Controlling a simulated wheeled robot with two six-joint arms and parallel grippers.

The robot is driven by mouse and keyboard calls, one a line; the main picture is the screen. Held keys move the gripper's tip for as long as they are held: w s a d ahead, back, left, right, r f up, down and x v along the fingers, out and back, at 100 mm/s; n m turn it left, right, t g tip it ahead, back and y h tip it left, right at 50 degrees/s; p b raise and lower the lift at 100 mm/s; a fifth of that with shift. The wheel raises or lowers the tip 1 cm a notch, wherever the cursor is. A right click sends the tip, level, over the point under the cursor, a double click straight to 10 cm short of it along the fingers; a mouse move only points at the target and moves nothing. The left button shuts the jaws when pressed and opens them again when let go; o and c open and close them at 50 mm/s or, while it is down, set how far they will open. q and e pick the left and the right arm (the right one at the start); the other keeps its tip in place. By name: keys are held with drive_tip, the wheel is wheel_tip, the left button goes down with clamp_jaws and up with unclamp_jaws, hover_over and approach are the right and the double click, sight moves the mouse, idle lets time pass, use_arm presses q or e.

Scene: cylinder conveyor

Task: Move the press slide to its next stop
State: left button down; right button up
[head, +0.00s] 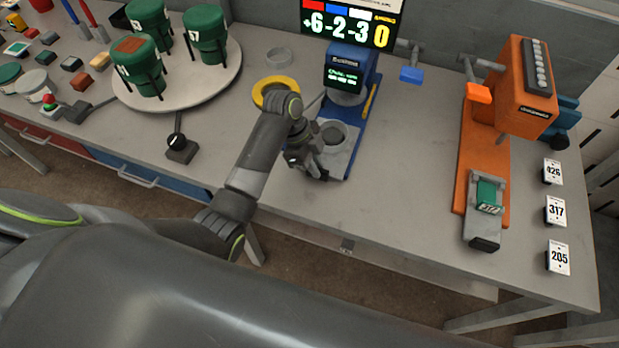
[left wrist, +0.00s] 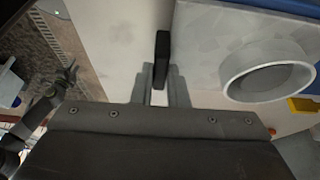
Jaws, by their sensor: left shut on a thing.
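The blue press (head: 348,72) stands at the back middle of the bench with a small lit display. Its grey slide (head: 338,160) lies in front of it and carries a round grey cup (head: 333,135), which also shows in the left wrist view (left wrist: 265,72). My left gripper (head: 318,172) is at the near end of the slide. In the left wrist view its fingers (left wrist: 161,84) are shut on the slide's black handle (left wrist: 162,58), beside the cup. A small dark gripper, apparently my right one (left wrist: 71,72), shows over the floor; its jaws are unclear.
An orange press (head: 525,90) with a green block (head: 488,196) on its slide stands at the right. Number cards (head: 555,211) lie beyond it. A yellow ring (head: 263,93) lies left of the blue press. A round turntable (head: 222,88) holds green containers. The bench between the presses is clear.

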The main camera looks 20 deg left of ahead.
sight(330, 148)
use_arm(q)
drive_tip(key=w+b, duration=0.1)
drive_tip(key=w, duration=0.3)
drive_tip(key=w+b, duration=0.2)
drive_tip(key=w, duration=0.2)
drive_tip(key=shift+d+f, duration=0.15)
drive_tip(key=shift+w+b, duration=0.35)
drive_tip(key=shift+w, duration=0.05)
drive_tip(key=c, duration=1.4)
unclamp_jaws()
drive_tip(key=shift+c, duration=0.2)
drive_tip(key=shift+r, duration=0.2)
